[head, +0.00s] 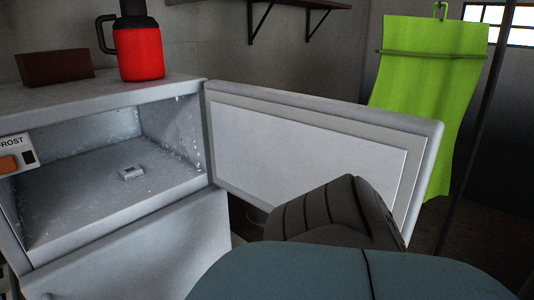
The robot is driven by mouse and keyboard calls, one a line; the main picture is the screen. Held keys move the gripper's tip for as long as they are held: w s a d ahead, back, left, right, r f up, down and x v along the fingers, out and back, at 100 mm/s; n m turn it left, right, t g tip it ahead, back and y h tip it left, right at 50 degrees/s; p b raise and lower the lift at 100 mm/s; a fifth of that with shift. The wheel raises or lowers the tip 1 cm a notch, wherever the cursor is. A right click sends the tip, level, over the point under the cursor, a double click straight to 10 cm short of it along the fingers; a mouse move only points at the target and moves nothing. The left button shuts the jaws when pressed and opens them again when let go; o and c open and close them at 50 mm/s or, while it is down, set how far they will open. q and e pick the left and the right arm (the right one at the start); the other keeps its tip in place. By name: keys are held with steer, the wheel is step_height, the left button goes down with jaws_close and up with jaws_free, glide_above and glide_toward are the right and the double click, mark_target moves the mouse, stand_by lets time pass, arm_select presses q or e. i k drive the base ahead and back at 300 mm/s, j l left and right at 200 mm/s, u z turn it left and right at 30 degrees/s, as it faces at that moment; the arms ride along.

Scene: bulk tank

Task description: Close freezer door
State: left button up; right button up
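The freezer door (300,151) is a white panel standing wide open. It is hinged at the right edge of the freezer compartment (110,165) and swings out to the right. The open compartment is frosted inside, with a small pale object (131,173) on its floor. A teal and dark grey arm of mine crosses the bottom right in front of the door and hides part of its lower edge. Whether the arm touches the door cannot be told. Neither gripper's fingers show.
A red jug with a black lid (140,52) and a brown block (54,67) stand on the freezer top. A lower white door (140,255) is below the compartment. A green cloth (425,90) hangs behind the open door, near a dark pole (477,130).

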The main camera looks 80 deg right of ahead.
mark_target(269, 148)
steer(key=k+l+z, duration=0.15)
steer(key=k+l, duration=0.2)
steer(key=k+l+z, duration=0.1)
steer(key=k+l, duration=0.2)
steer(key=l, duration=0.2)
steer(key=k+l, duration=0.15)
steer(key=l, duration=0.2)
steer(key=k+l+z, duration=0.15)
steer(key=l, duration=0.15)
steer(key=k+l, duration=0.1)
steer(key=l, duration=0.25)
steer(key=z, duration=0.05)
